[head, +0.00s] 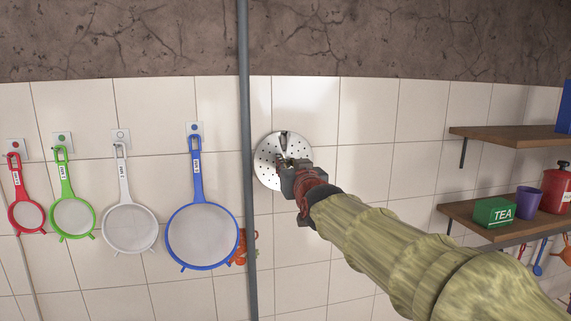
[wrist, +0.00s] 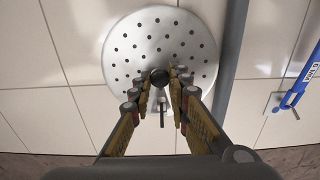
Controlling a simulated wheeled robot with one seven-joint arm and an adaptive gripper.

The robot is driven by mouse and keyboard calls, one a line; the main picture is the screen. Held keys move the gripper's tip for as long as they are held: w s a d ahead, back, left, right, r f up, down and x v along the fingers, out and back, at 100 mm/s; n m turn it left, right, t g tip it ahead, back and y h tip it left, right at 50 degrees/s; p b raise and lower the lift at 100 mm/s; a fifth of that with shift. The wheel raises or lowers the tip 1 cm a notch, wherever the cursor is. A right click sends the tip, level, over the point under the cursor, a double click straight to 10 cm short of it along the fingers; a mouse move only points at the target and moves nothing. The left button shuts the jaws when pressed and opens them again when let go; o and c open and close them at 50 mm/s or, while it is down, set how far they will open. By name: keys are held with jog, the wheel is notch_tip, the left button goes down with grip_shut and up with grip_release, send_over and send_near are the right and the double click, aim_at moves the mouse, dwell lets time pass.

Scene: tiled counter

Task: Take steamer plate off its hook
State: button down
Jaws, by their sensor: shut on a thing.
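The steamer plate (head: 268,152) is a round, silvery disc with many small holes, in front of the tiled wall just right of the grey pipe. It also shows in the wrist view (wrist: 130,45), face on, with a dark knob (wrist: 160,77) near its lower edge there. My gripper (head: 292,167) reaches the plate from the lower right. In the wrist view its fingers (wrist: 168,90) close in at the knob, shut on the plate. A small grey hook (wrist: 162,112) shows between the fingers. Whether the plate still hangs on it I cannot tell.
A vertical grey pipe (head: 246,100) stands close left of the plate. Red (head: 26,216), green (head: 73,217), white (head: 129,228) and blue (head: 202,235) strainers hang further left. An orange thing (head: 238,255) is partly behind the pipe. Wooden shelves (head: 510,136) are at right, with a tea box (head: 494,213).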

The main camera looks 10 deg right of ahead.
jog(key=shift+s+r, duration=0.4)
jog(key=shift+r, duration=0.05)
jog(key=s+r+p, duration=0.5)
jog(key=s+r, duration=0.2)
jog(key=s, duration=0.6)
jog(key=shift+s, duration=0.15)
